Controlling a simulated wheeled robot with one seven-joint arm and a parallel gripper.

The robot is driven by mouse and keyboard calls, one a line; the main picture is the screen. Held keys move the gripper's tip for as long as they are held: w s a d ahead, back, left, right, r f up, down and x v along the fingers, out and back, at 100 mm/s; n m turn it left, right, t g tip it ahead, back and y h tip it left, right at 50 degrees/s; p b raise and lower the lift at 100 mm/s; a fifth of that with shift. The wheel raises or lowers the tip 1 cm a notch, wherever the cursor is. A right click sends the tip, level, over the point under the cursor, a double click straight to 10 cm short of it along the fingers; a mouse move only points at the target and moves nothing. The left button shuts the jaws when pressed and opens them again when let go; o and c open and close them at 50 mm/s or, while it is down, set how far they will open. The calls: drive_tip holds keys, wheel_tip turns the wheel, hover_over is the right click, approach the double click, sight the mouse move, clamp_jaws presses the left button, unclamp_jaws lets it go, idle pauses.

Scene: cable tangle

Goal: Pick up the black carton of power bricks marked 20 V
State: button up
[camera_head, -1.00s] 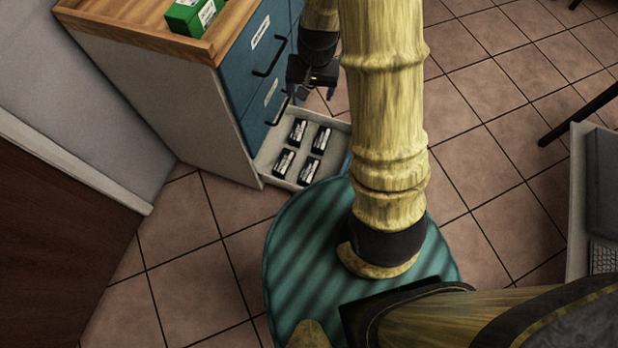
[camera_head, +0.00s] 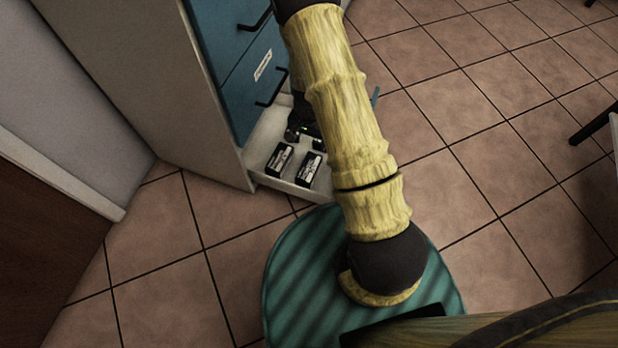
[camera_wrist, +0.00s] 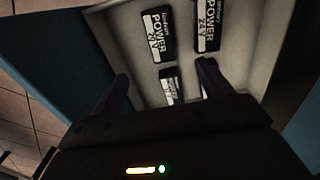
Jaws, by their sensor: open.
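Black cartons with white labels lie in the open bottom drawer (camera_wrist: 235,75). In the wrist view, the upper left carton (camera_wrist: 158,33) has a label that appears to read POWER 20 V. The upper right carton (camera_wrist: 208,27) appears to read 24 V. A third carton (camera_wrist: 169,86) sits lower, between my fingers in the picture, partly hidden; its label is too small to read. My gripper (camera_wrist: 165,73) is open and empty, its fingers pointing into the drawer. In the head view, my gripper (camera_head: 302,128) is over the back of the drawer, and two cartons (camera_head: 280,160) show in front of it.
The drawer belongs to a blue-fronted cabinet (camera_head: 235,60) with other drawers shut above it. Drawer walls stand close around the cartons. A brown panel (camera_head: 45,230) is at the left. Tiled floor (camera_head: 480,140) is open to the right.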

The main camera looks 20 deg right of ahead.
drive_tip(key=shift+d+f, duration=0.15)
drive_tip(key=shift+f, duration=0.5)
drive_tip(key=b, duration=0.7)
hover_over(309, 167)
wheel_tip(309, 167, down, 12)
drive_tip(key=shift+s+f, duration=0.1)
wheel_tip(309, 167, down, 5)
drive_tip(key=b, duration=0.5)
drive_tip(key=shift+f, duration=0.15)
drive_tip(key=c, duration=1.3)
